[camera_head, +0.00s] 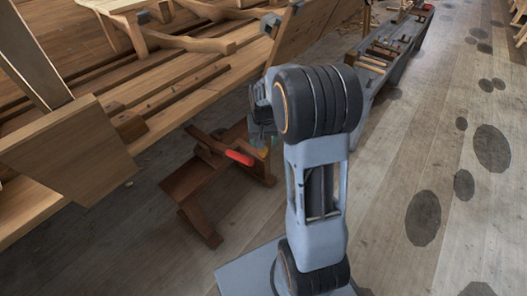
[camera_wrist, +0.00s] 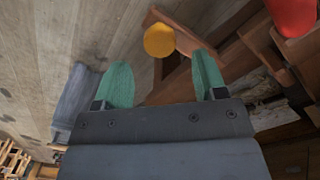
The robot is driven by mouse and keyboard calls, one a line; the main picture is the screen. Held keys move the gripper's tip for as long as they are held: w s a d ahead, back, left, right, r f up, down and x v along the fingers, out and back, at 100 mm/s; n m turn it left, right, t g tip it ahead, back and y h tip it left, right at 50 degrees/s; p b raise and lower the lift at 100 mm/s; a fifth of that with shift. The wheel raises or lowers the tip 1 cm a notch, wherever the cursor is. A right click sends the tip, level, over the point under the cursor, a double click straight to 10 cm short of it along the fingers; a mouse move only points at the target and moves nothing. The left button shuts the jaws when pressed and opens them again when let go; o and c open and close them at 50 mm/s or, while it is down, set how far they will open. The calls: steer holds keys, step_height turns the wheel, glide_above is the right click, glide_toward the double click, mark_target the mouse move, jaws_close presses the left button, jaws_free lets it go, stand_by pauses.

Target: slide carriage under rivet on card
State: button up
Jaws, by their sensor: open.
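A dark brown wooden stand (camera_head: 192,183) sits on the floor under the hull. It bears a yellow-orange round knob (camera_head: 263,152) and a red handle (camera_head: 240,157); I cannot tell which part is the carriage. My gripper (camera_head: 263,140) is over the stand's right end, partly hidden by my arm. In the wrist view, the gripper (camera_wrist: 162,78) is open, with two teal fingers apart and nothing between them. The yellow knob (camera_wrist: 159,40) is just beyond the fingertips, roughly centred between them. The red handle (camera_wrist: 292,15) is at the upper right. I cannot make out the rivet or card.
The planked wooden hull (camera_head: 170,100) fills the upper left, above the stand, with a large wooden block (camera_head: 68,150) at left. A long grey bench (camera_head: 385,55) with wooden pieces runs at the back. The plank floor (camera_head: 400,190) at right is clear, with dark stains.

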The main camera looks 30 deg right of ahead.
steer(key=shift+f+b, duration=0.65)
steer(key=shift+f, duration=1.55)
steer(key=c, duration=1.2)
steer(key=shift+r, duration=0.1)
jaws_close()
